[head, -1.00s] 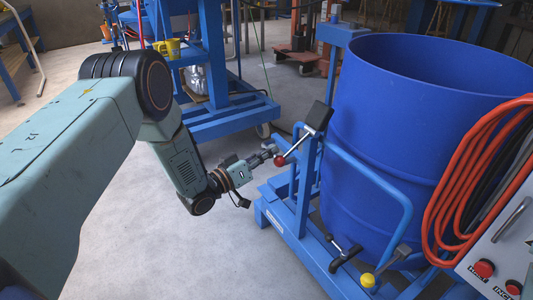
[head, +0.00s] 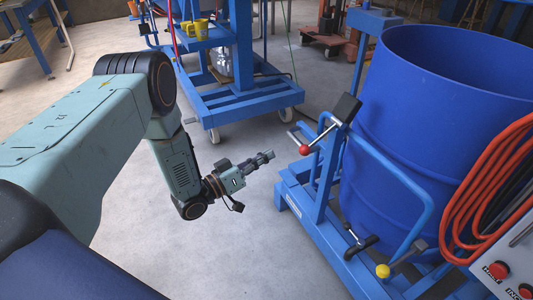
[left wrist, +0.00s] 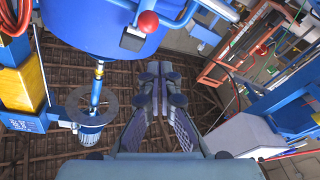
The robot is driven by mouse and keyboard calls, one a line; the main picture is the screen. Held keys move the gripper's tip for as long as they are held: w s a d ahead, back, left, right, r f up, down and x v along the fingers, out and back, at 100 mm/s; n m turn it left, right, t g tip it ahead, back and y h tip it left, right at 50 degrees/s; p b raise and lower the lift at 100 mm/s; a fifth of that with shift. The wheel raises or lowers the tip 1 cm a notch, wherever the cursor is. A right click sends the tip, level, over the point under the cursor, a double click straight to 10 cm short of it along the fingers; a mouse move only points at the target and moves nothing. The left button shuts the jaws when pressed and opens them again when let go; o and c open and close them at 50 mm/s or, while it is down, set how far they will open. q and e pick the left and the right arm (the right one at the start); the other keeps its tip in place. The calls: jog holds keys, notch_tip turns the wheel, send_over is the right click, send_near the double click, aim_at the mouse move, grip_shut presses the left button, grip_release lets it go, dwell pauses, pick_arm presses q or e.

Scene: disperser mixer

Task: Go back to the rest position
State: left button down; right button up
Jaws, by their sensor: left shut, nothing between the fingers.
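My left gripper (head: 268,157) is in the middle of the head view, shut and empty. It points right, toward the blue drum trolley, with a gap of bare floor between. In the left wrist view its closed fingers (left wrist: 160,75) meet with nothing between them. The red ball knob (head: 304,150) on a lever of the trolley is to the right of the fingertips, apart from them; a red knob also shows in the left wrist view (left wrist: 148,20). My right gripper does not show.
The large blue drum (head: 435,130) stands on the blue trolley frame (head: 315,225) at the right. A control box (head: 510,265) with coiled orange cable (head: 485,190) is at the lower right. A blue wheeled stand (head: 240,105) is behind my arm. Grey floor below the gripper is clear.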

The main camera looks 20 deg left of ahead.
pick_arm(q)
jog(key=shift+a, duration=0.15)
jog(key=s+d+f+n+g+y, duration=0.15)
jog(key=s+f+g+y, duration=0.6)
jog(key=s+f, duration=0.75)
jog(key=s+d+r+g+y+p, duration=0.1)
jog(key=s+g, duration=0.3)
jog(key=s, duration=0.7)
jog(key=s+d+r+g+y+p, duration=0.1)
jog(key=s+g, duration=0.4)
jog(key=s, duration=0.7)
jog(key=shift+r+m+p, duration=0.35)
jog(key=shift+r+p, duration=0.25)
jog(key=shift+r, duration=0.1)
